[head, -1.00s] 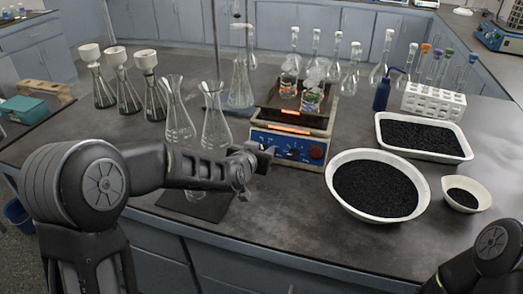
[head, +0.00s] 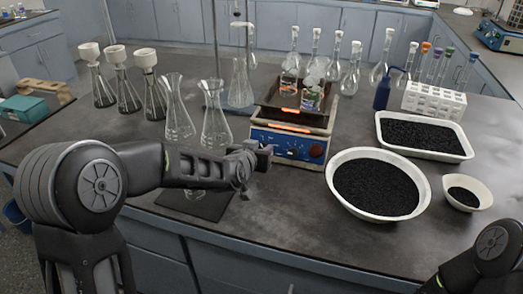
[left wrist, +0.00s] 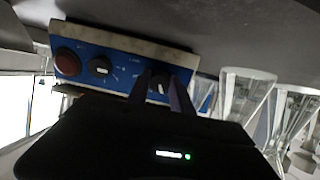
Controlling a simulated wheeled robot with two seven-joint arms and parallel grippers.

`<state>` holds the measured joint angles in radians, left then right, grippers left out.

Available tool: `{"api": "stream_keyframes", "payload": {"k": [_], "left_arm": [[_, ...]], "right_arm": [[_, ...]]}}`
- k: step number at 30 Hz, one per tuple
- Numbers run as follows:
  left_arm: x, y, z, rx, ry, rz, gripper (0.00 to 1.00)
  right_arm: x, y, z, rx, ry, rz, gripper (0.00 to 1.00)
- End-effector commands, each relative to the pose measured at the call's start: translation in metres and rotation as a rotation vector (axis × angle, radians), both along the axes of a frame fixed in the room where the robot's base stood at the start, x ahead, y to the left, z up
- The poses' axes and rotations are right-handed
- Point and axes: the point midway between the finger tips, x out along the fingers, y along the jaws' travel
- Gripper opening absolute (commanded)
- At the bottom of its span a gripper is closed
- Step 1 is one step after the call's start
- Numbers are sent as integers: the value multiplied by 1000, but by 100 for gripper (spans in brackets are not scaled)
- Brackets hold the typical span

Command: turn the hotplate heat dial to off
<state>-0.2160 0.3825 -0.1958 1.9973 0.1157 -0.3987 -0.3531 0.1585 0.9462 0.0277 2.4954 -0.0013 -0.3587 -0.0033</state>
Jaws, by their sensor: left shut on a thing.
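The hotplate (head: 285,140) stands on the dark bench with a blue front panel. Its top carries flasks, and an orange glow shows along its front. My left gripper (head: 266,156) is at the panel's left end. In the left wrist view, which shows the panel upside down, its fingers (left wrist: 161,90) are closed around a black dial (left wrist: 158,83) with a pale mark. A second black dial (left wrist: 100,66) and a red knob (left wrist: 68,62) are free beside it. I cannot read the dial labels. My right gripper is out of view.
Clear flasks (head: 216,128) stand close behind my left arm. A white bowl of black granules (head: 340,210) sits right of the hotplate, with a granule tray (head: 465,157) beyond. Bench space in front of the hotplate is clear.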

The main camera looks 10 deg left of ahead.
Motion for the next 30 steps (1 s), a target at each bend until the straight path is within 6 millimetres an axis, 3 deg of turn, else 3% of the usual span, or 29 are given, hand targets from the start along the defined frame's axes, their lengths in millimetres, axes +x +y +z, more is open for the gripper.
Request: {"api": "stream_keyframes", "payload": {"k": [18,30], "left_arm": [[0,0,-4,-426,26,171,0],[0,-1,-2,-697,44,279,0]], "right_arm": [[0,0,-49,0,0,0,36],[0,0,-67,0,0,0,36]]}}
